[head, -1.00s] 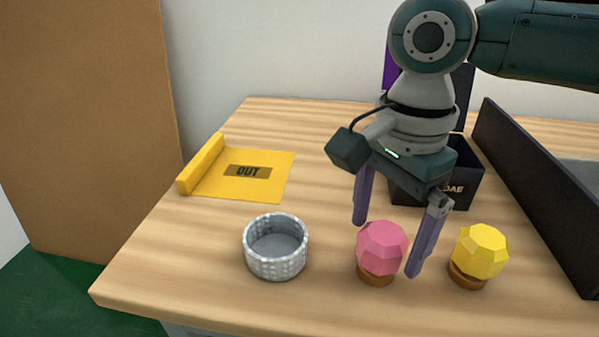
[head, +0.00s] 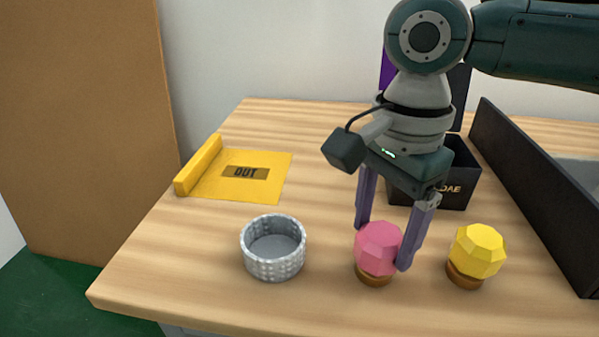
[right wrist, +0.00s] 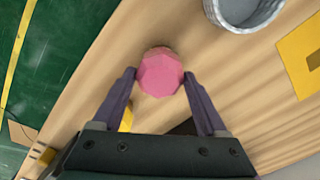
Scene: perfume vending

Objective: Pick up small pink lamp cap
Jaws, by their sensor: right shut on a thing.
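The pink faceted lamp cap (head: 379,246) sits on a brown round base on the wooden table. It also shows in the right wrist view (right wrist: 160,72), between the fingertips. My right gripper (head: 384,246) reaches down from above and is shut on the pink cap, with one purple finger on each side of it. The right gripper also shows in the right wrist view (right wrist: 159,75). The cap still rests upright on its base. My left gripper is not in view.
A yellow faceted cap (head: 478,250) on a brown base stands to the right. A silver round bowl (head: 272,262) stands to the left. A yellow OUT mat (head: 215,190), a black box (head: 462,195) and a dark tray wall (head: 530,190) lie further back.

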